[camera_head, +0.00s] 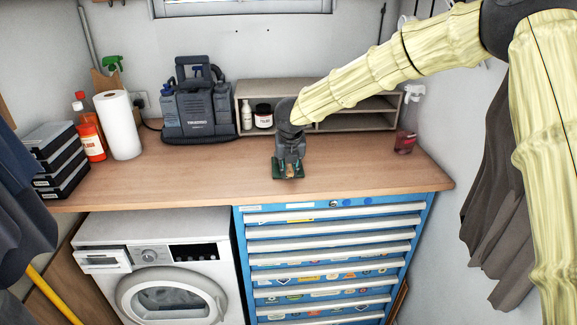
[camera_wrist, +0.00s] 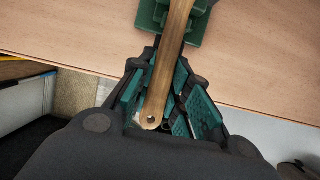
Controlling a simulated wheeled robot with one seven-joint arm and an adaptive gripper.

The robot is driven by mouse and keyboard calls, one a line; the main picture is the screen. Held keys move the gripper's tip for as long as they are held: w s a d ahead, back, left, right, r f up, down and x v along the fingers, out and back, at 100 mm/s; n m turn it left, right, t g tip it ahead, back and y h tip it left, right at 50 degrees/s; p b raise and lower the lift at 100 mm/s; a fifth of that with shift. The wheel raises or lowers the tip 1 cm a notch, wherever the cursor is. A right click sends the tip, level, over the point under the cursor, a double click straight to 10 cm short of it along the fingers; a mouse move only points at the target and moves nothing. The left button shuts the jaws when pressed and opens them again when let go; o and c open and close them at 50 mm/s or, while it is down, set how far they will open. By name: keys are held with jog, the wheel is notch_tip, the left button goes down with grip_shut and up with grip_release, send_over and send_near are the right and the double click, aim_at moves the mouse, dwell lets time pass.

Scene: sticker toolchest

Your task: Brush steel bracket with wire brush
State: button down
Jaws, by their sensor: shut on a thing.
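My gripper (camera_head: 289,160) is over the front part of the wooden worktop, above the blue tool chest. In the wrist view my gripper (camera_wrist: 167,85) has its teal-padded fingers on both sides of a wooden handle, which I take to be the wire brush (camera_wrist: 175,45). The handle runs from between the fingers up past the top edge of the picture. Its bristles are not visible. A dark green blocky thing (camera_wrist: 150,14) lies beneath the handle on the worktop, partly covered by it. I cannot make out the steel bracket in either view.
The worktop (camera_head: 200,185) is clear to the left and right of my gripper. A grey shelf unit (camera_head: 345,120), a dark tool case (camera_head: 197,112), a paper roll (camera_head: 118,125) and stacked black boxes (camera_head: 58,160) stand along the back and left.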

dwell(0.4)
jog(key=shift+w+r+p, duration=0.1)
jog(key=shift+w+p, duration=0.25)
jog(key=shift+p, duration=0.05)
jog(key=shift+w+p, duration=0.6)
jog(key=shift+w, duration=0.55)
jog(key=shift+s, duration=0.15)
jog(key=shift+s+b, duration=0.45)
jog(key=shift+s, duration=1.1)
jog(key=shift+w, duration=0.1)
